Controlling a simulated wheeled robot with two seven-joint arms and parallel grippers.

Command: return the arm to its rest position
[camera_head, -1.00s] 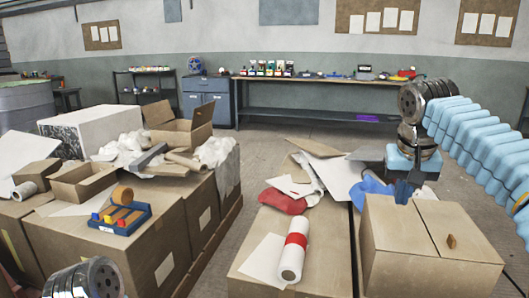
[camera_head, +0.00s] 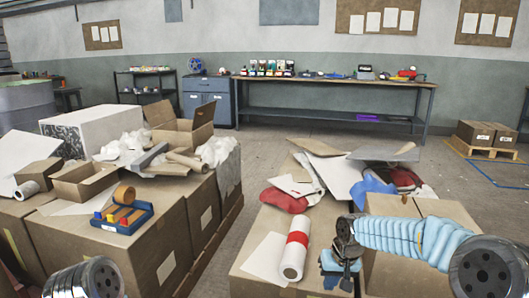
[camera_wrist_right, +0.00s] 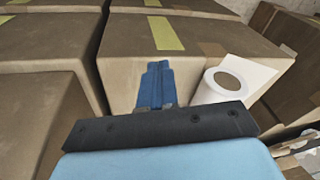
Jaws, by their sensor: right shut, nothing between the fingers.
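My right arm (camera_head: 410,240), in a light blue ribbed sleeve with metal joints, comes in low from the right in the head view. Its gripper (camera_head: 338,284) hangs at the front edge of the right-hand boxes, just right of the white roll with a red band (camera_head: 293,252). In the right wrist view the blue fingers (camera_wrist_right: 155,84) are together with nothing between them, in front of a cardboard box (camera_wrist_right: 120,72). A white roll (camera_wrist_right: 222,84) lies right of the fingers there. Of my left arm, only a metal joint (camera_head: 84,279) shows at the bottom left; its gripper is out of frame.
Large cardboard boxes (camera_head: 165,225) on the left carry a blue tray (camera_head: 121,220), an open box (camera_head: 180,125) and wrappings. The right-hand boxes bear sheets and a red bag (camera_head: 285,201). A floor gap separates both stacks. A workbench (camera_head: 330,83) stands at the back.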

